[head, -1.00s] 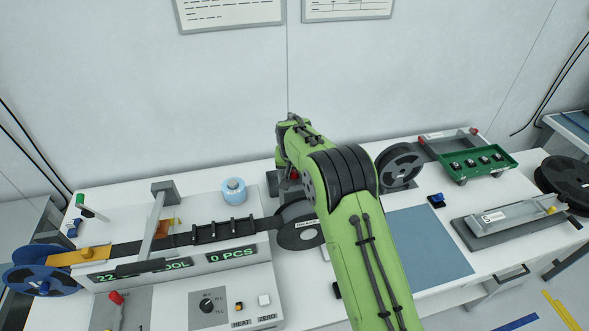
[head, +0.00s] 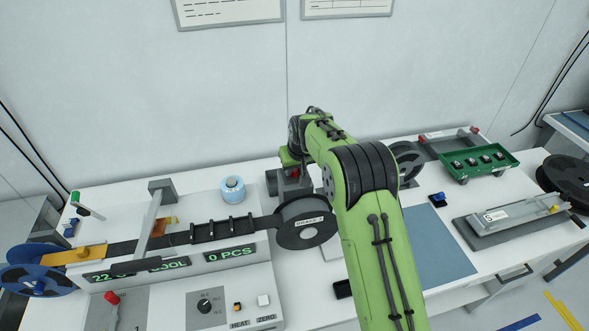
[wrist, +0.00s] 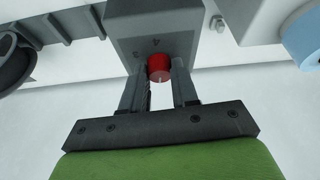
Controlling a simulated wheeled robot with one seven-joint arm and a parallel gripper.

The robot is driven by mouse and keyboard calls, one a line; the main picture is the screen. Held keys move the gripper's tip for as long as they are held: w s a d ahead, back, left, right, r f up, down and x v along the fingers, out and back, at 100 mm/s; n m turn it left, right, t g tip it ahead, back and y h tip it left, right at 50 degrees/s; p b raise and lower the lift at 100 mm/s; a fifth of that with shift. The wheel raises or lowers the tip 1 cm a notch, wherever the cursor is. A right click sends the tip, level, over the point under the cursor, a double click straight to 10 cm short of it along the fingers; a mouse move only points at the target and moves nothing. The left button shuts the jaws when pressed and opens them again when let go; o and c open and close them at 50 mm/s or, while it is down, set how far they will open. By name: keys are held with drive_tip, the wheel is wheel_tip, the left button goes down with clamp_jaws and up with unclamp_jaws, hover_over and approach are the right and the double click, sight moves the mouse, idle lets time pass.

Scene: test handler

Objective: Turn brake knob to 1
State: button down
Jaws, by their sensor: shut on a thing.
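The red brake knob (wrist: 159,62) sits on the face of a grey block (wrist: 125,18) in the wrist view. My gripper (wrist: 158,74) is shut on the knob, with one dark finger on each side of it. A pale line shows on the knob's lower front. In the head view the grey block (head: 289,188) stands behind the reel labelled BRAKE (head: 306,222). A bit of the red knob (head: 295,171) shows there, and my arm hides the gripper's fingers.
A dark tape track (head: 222,230) runs left from the reel to a blue reel (head: 38,270). A light blue roll (head: 232,189) stands left of the block. A black dial (head: 204,306) is on the front panel. A green tray (head: 478,161) is at the right.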

drive_tip(key=shift+n+y, duration=0.3)
drive_tip(key=shift+n, duration=0.5)
drive_tip(key=c, duration=0.9)
unclamp_jaws()
drive_tip(key=shift+o, duration=0.2)
drive_tip(key=v, duration=1.5)
drive_tip(key=shift+d+r+b, duration=0.15)
drive_tip(key=shift+r+b, duration=0.25)
